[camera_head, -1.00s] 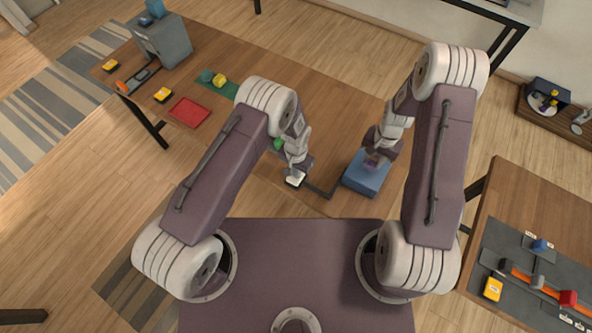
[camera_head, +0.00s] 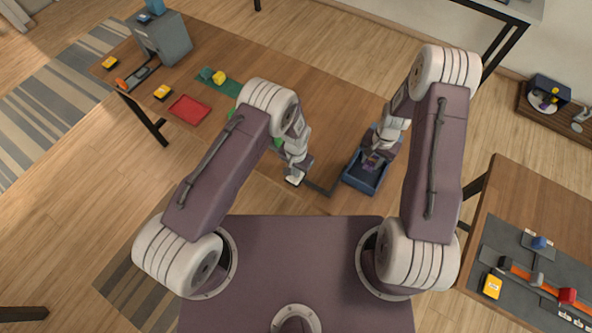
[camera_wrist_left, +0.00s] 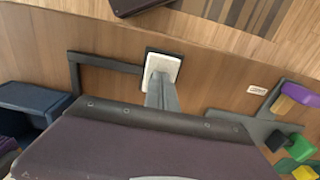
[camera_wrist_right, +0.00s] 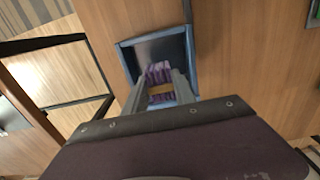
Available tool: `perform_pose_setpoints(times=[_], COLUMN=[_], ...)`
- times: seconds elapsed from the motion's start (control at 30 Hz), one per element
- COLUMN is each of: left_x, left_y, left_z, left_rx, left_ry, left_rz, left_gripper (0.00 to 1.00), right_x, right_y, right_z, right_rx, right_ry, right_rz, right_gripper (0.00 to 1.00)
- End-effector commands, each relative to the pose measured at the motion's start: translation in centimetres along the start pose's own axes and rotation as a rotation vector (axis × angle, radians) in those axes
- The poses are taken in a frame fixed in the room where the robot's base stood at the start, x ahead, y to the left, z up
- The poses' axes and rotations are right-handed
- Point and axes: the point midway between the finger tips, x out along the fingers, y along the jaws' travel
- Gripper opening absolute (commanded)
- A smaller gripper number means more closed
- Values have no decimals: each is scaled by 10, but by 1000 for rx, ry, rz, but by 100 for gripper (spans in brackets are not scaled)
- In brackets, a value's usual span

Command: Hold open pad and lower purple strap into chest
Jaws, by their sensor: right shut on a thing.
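The blue chest (camera_head: 361,184) stands open at the table's near edge, its dark inside showing. It also shows in the right wrist view (camera_wrist_right: 190,50) and, in part, in the left wrist view (camera_wrist_left: 35,98). My right gripper (camera_head: 376,158) is shut on the purple strap (camera_wrist_right: 159,73), a folded bundle with a yellow band, at the chest's opening. I cannot tell whether the strap touches the floor of the chest. My left gripper (camera_wrist_left: 161,80) is shut with its tips on the white, dark-rimmed open pad (camera_wrist_left: 168,66). The pad also shows in the head view (camera_head: 293,181).
A dark bar (camera_wrist_left: 100,62) runs from the pad towards the chest. Green, yellow and purple pieces (camera_wrist_left: 295,145) lie on the far side of the pad. A red tray (camera_head: 190,109) and a grey cabinet (camera_head: 164,40) stand further left. A second table (camera_head: 545,200) is at right.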

Motion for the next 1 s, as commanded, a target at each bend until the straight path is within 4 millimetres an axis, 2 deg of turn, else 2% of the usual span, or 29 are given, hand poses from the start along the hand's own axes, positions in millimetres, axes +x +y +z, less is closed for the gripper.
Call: perform_pose_setpoints(times=[0.6,0.9,0.93,1.0], left_x=[1,1,1,1], left_y=[0,0,0,0], left_z=[1,1,1,1], left_rx=[0,0,0,0], left_ry=[-3,-3,-3,-3], left_rz=[0,0,0,0], left_gripper=[0,0,0,0], right_x=[44,47,47,47], right_y=[0,0,0,0], right_z=[0,0,0,0], right_rx=[0,0,0,0], right_ry=[0,0,0,1], right_rz=[0,0,0,0], right_gripper=[0,0,40,57])
